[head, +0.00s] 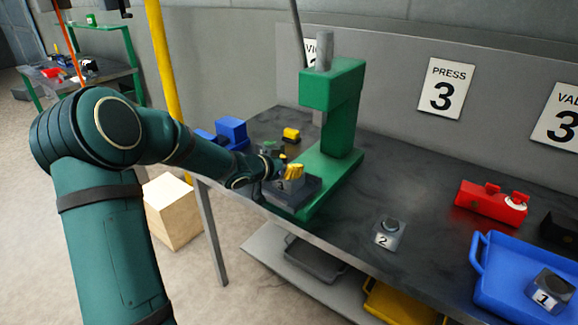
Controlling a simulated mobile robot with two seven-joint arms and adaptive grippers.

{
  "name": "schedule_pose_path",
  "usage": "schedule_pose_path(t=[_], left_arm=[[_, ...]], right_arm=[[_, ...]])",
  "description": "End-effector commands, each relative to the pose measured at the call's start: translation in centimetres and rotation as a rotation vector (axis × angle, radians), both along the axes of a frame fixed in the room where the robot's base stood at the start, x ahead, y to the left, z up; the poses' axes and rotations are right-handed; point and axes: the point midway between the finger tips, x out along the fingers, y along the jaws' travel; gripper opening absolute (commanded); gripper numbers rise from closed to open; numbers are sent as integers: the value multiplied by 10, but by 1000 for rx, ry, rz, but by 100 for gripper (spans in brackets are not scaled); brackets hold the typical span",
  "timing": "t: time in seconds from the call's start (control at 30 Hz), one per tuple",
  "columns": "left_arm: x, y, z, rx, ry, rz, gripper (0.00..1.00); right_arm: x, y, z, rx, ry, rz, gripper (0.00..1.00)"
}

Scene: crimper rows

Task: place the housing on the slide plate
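A green press (334,85) stands on the dark workbench. A dark slide plate (303,196) lies at the front of its base. My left gripper (285,173) is at the press, low over the slide plate, with yellow parts at its end. A small grey block with a numbered label, seemingly a housing (289,185), sits right under the gripper, at the plate. The gripper partly hides it, and I cannot tell whether the fingers hold it or whether it rests on the plate. My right gripper is not in view.
A grey block labelled 2 (389,235) stands on the bench; another labelled 1 (548,292) is in a blue tray (483,282). A red box with buttons (490,204) is at right. Blue items (231,130) and a yellow part (291,134) are behind my gripper.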

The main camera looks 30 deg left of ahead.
Motion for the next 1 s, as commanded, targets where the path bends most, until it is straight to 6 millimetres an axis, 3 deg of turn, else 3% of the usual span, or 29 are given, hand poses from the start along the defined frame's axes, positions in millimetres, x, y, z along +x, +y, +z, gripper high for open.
schedule_pose_path(t=[0.03,0.07,0.47,1.0], left_arm=[[0,0,0,0,0,0,58],[0,0,0,0,0,0,69],[-1,0,4,1,1,1,69],[-88,21,43,2,1,2,69]], right_arm=[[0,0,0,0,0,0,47],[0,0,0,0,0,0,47],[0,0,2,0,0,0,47],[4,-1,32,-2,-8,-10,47]])
